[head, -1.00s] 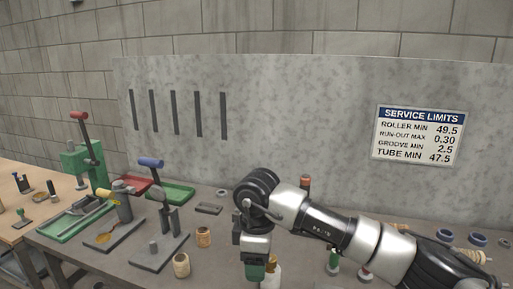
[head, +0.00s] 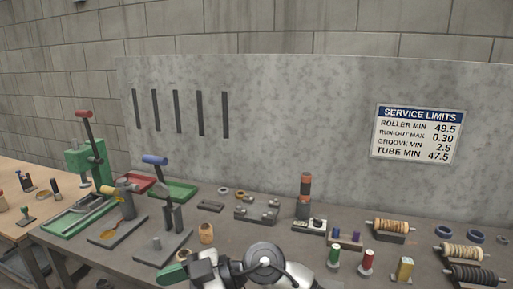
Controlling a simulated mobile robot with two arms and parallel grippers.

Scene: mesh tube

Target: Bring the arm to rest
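My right arm is low at the bottom edge of the head view, in front of the workbench (head: 225,232). Its gripper (head: 173,274) points left and shows a green end piece. I cannot tell whether the fingers are open or shut, or whether the green piece belongs to the gripper. The rest of the arm is cut off by the frame's lower edge. My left gripper is not in view.
Presses with a red handle (head: 83,114) and a blue handle (head: 154,160) stand at left. Wound rollers (head: 390,226), small spools (head: 334,257) and a grey fixture (head: 256,212) stand at right and centre. A grey panel (head: 290,120) rises behind the bench.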

